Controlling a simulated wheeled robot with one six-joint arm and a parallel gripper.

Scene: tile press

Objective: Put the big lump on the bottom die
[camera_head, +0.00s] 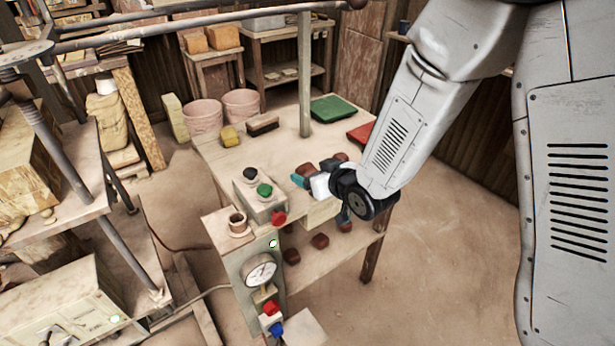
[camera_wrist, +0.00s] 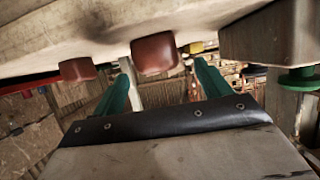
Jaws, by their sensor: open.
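My gripper (camera_head: 307,178) is at the right part of the bench top, with its teal fingers apart. In the wrist view, which looks upside down, a large reddish-brown lump (camera_wrist: 155,52) shows between the two fingertips (camera_wrist: 163,66), with nothing clamped. A second brown lump (camera_wrist: 75,70), smaller in this view, lies off to the left. In the head view my gripper partly hides the lumps (camera_head: 341,157). The press (camera_head: 80,180) stands at the left. I cannot tell for certain which of its blocks is the bottom die.
A control box (camera_head: 262,205) with green, black and red knobs is close to my gripper. A gauge panel (camera_head: 260,270) stands in front. A post (camera_head: 305,75), a green tray (camera_head: 333,108) and a red tray (camera_head: 361,133) are behind. More lumps (camera_head: 320,241) lie on the lower shelf.

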